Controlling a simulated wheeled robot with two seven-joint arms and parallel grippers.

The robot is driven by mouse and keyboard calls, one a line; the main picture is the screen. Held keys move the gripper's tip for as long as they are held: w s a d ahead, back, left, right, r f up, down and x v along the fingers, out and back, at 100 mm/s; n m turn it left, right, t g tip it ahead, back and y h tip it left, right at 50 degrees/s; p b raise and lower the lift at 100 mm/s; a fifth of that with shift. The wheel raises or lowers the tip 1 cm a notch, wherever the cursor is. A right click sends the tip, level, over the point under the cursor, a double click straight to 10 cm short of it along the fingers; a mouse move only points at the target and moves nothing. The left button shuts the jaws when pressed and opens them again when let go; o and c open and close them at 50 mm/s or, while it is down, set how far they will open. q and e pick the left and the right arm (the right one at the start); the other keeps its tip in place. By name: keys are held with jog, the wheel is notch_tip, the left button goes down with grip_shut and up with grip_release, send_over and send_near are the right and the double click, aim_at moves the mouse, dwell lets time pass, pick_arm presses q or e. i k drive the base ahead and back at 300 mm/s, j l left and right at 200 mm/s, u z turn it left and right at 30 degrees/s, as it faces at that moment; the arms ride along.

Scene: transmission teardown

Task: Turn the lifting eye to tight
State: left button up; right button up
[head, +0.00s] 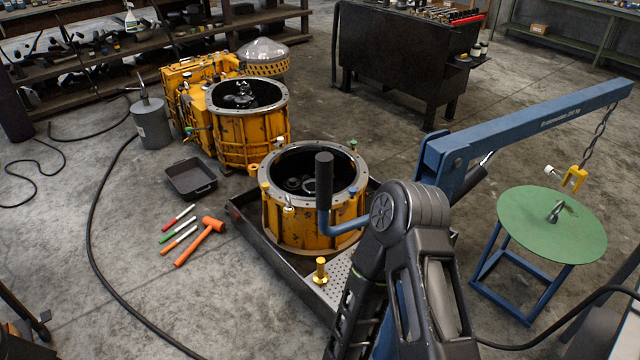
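I cannot tell for certain which part is the lifting eye. A small orange ring-like part (253,168) shows low beside the rear yellow housing (243,130). A small silver metal part (556,211) is at the middle of the round green table (515,215). A yellow hook (575,178) hangs on a chain above that table, apart from it. The front yellow housing (290,225) is open at the top, with dark parts inside. A black arm link of mine fills the lower middle. No gripper fingertips show.
The blue crane (540,122) reaches over the green table; its black-gripped crank (324,180) stands before the front housing. A yellow flanged part (321,270) is on the tray (262,255). A mallet (200,240), several coloured-handled tools and a black pan (191,178) lie on the floor.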

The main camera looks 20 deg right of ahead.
aim_at(288, 207)
jog(key=i+j+z, duration=0.15)
jog(key=z, duration=0.25)
jog(key=i+j+z, duration=0.3)
jog(key=z, duration=0.15)
jog(key=i+j+z, duration=0.2)
jog(key=j+z, duration=0.2)
jog(key=i+j+z, duration=0.15)
jog(key=j+z, duration=0.15)
jog(key=z, duration=0.15)
jog(key=i+j+z, duration=0.1)
jog(key=j+z, duration=0.7)
jog(key=j, duration=0.45)
jog(key=i, duration=0.55)
